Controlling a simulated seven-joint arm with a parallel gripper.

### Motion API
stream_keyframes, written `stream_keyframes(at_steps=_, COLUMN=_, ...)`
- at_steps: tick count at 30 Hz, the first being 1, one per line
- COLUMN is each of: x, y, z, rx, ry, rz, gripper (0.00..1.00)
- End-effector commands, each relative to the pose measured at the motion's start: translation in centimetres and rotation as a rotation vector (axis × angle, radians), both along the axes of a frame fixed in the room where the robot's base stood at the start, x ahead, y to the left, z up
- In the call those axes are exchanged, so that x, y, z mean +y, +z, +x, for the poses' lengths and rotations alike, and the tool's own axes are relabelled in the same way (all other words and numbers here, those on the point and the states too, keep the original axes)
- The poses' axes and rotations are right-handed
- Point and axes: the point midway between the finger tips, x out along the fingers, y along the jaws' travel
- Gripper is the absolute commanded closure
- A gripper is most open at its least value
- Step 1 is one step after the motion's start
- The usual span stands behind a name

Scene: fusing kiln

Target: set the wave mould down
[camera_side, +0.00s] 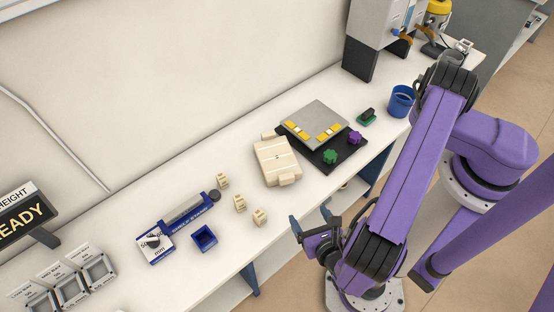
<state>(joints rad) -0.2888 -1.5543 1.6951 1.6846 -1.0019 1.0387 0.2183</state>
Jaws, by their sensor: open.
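A cream block with a tab at each end, which looks like the wave mould (277,163), lies flat on the white bench, left of the black board with the grey plate. I cannot make out a wave shape on its top. My gripper (311,218) is open and empty. It appears in front of the bench's front edge, lower right of the mould and apart from it. Nothing covers the mould.
The black board (350,149) carries a grey plate (316,120) with yellow strips, plus green and purple pieces. Several small cream blocks (240,203) stand left of my gripper.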

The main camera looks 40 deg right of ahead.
Motion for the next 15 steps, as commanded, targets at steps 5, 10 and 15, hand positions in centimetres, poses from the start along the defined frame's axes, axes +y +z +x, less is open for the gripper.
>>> stream_keyframes(at_steps=5, x=-0.9, y=-0.9, z=1.8, rx=-0.002, ry=-0.003, rz=-0.003, gripper=0.17)
stream_keyframes(at_steps=10, x=-2.1, y=-2.1, z=4.5, rx=0.000, ry=-0.005, rz=-0.002, gripper=0.17)
stream_keyframes(at_steps=15, x=-3.2, y=-3.4, z=7.3, rx=-0.001, ry=-0.006, rz=-0.001, gripper=0.17)
